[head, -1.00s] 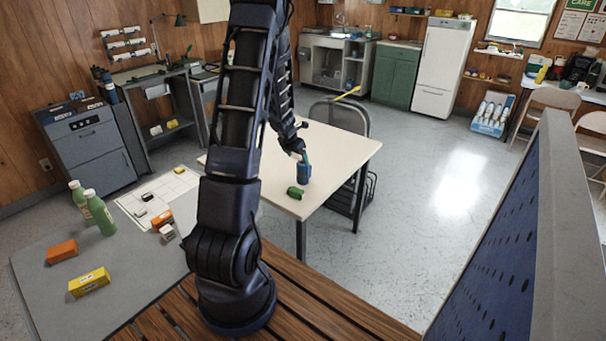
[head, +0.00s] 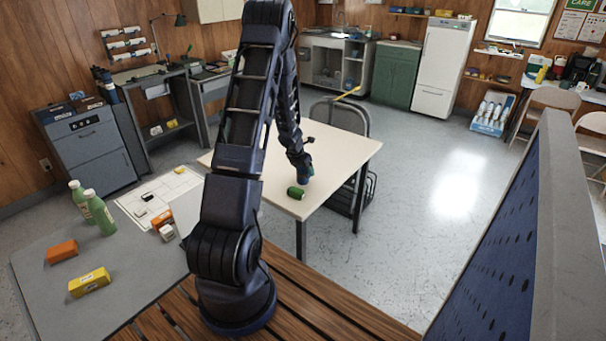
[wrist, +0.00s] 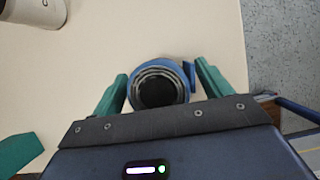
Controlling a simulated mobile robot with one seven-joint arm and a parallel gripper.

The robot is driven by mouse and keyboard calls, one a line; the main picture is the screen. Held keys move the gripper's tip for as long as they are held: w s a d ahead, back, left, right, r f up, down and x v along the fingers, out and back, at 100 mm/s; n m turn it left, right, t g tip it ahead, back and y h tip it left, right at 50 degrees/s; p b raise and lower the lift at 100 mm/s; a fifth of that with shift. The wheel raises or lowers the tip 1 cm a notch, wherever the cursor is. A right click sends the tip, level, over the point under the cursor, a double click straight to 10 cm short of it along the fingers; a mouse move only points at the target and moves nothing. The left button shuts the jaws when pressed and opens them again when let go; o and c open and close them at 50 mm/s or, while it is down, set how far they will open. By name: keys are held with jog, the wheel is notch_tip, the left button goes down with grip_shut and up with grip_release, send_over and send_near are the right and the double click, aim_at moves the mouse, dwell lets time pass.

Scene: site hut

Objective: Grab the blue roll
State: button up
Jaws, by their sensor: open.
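The blue roll (wrist: 158,68) stands on the cream table, seen from above in the wrist view as a blue ring around a dark round centre. My gripper (wrist: 161,75) is open, with one teal finger on each side of the roll. A small gap shows on the left; on the right, a blue tab of the roll is close to the finger, and I cannot tell if they touch. In the head view, my gripper (head: 306,168) is low over the table and hides most of the roll.
A white cylindrical object (wrist: 35,10) shows at the wrist view's upper left. A blue perforated panel (head: 515,230) stands at the right. A chair (head: 350,112) is behind the table.

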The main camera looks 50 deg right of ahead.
jog(key=shift+d+f, duration=0.25)
jog(key=shift+f, duration=0.4)
jog(key=c, duration=1.1)
